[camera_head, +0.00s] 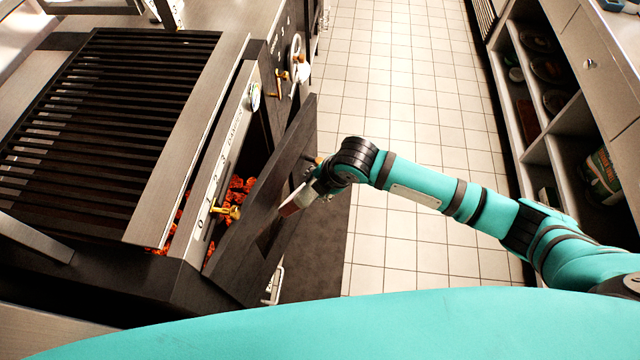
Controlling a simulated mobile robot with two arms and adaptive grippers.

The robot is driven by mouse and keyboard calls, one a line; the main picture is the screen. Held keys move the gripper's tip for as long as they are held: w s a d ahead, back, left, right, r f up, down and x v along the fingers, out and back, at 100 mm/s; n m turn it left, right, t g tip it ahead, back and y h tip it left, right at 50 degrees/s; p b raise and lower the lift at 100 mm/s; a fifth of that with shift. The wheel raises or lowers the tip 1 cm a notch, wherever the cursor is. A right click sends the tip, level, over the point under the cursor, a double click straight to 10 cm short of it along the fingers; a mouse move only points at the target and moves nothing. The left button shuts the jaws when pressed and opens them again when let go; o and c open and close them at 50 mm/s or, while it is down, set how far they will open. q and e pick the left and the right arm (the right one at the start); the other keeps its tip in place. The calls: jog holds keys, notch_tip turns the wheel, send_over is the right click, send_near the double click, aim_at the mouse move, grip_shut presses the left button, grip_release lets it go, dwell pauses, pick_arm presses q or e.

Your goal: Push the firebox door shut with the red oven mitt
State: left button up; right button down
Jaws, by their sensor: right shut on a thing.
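The firebox door (262,205) is a dark panel on the front of the grill. It stands ajar, with glowing red coals (238,186) showing in the gap behind it. My right gripper (308,193) is at the outer face of the door. It is shut on a small, reddish and pale thing, which I take to be the red oven mitt (291,203). Most of the mitt is hidden or too small to make out. The mitt is at or very near the door; I cannot tell if they touch. My left gripper is out of view.
The grill (190,130) with its dark slatted grate fills the left. Brass knobs (229,211) sit on its front panel. A dark mat (318,245) lies below the door. The tiled aisle (400,90) is clear. Shelves (545,110) with dishes line the right.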

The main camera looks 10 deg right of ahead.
jog(key=shift+w+a, duration=0.4)
jog(key=shift+a, duration=0.3)
jog(key=shift+w+a, duration=0.45)
jog(key=shift+a, duration=0.25)
jog(key=shift+w+a, duration=0.4)
jog(key=shift+a, duration=0.4)
jog(key=shift+w+a+b, duration=0.3)
jog(key=shift+a, duration=0.35)
jog(key=d+p, duration=0.1)
jog(key=s+d+p, duration=0.1)
jog(key=d, duration=0.1)
jog(key=shift+s+d+r, duration=0.1)
jog(key=shift+d+r, duration=0.05)
jog(key=shift+d, duration=0.15)
jog(key=shift+s+d+p, duration=0.25)
jog(key=shift+d+p, duration=0.3)
jog(key=shift+d, duration=0.25)
jog(key=shift+s+d+p, duration=0.25)
jog(key=shift+d+p, duration=0.25)
jog(key=shift+d, duration=0.3)
jog(key=shift+a, duration=0.1)
